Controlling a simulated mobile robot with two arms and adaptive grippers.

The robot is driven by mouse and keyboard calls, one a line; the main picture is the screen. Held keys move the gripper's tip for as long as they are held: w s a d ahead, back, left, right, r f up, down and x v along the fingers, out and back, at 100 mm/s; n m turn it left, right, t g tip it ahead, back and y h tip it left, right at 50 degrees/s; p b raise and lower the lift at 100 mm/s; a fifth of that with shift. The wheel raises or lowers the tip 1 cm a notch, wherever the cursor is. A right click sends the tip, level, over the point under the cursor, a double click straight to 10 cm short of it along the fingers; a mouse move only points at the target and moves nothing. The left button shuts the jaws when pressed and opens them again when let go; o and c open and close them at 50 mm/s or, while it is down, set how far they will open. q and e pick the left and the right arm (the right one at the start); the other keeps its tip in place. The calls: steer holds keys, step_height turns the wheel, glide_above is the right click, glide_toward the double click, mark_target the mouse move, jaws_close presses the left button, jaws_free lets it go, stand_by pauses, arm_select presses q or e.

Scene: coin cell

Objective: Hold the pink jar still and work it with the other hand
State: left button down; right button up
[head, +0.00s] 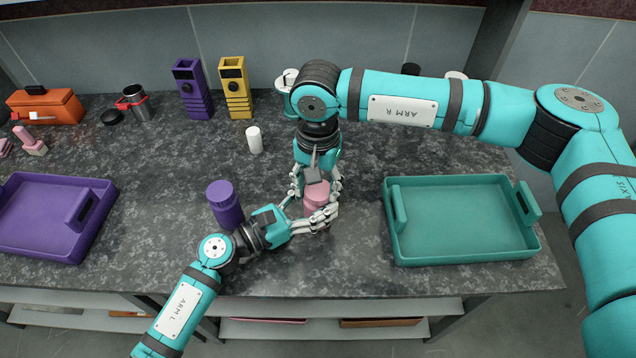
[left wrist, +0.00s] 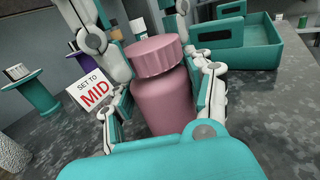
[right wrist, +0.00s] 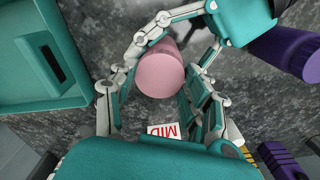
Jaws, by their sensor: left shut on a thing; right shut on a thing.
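The pink jar (head: 317,194) stands upright on the dark stone counter, with its ribbed lid on. It also shows in the left wrist view (left wrist: 163,95), and from above in the right wrist view (right wrist: 159,74). My left gripper (head: 318,216) comes in from the left, low, and is shut on the jar's body. My right gripper (head: 314,188) reaches down from above, shut on the jar near its lid. Fingers of both hands hide parts of the jar in the head view. A small card reading "SET TO MID" (left wrist: 90,93) stands beside the jar.
A purple jar (head: 225,207) stands close to my left wrist. A teal tray (head: 460,256) is at the right, a purple tray (head: 40,246) at the left. A white bottle (head: 254,140) and purple and yellow holders (head: 236,92) are behind.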

mark_target(318, 189)
steer(key=shift+r, duration=0.15)
steer(key=shift+r, duration=0.9)
steer(key=shift+r, duration=0.15)
steer(key=shift+r, duration=1.9)
arm_select(q)
steer(key=shift+c, duration=2.1)
jaws_free()
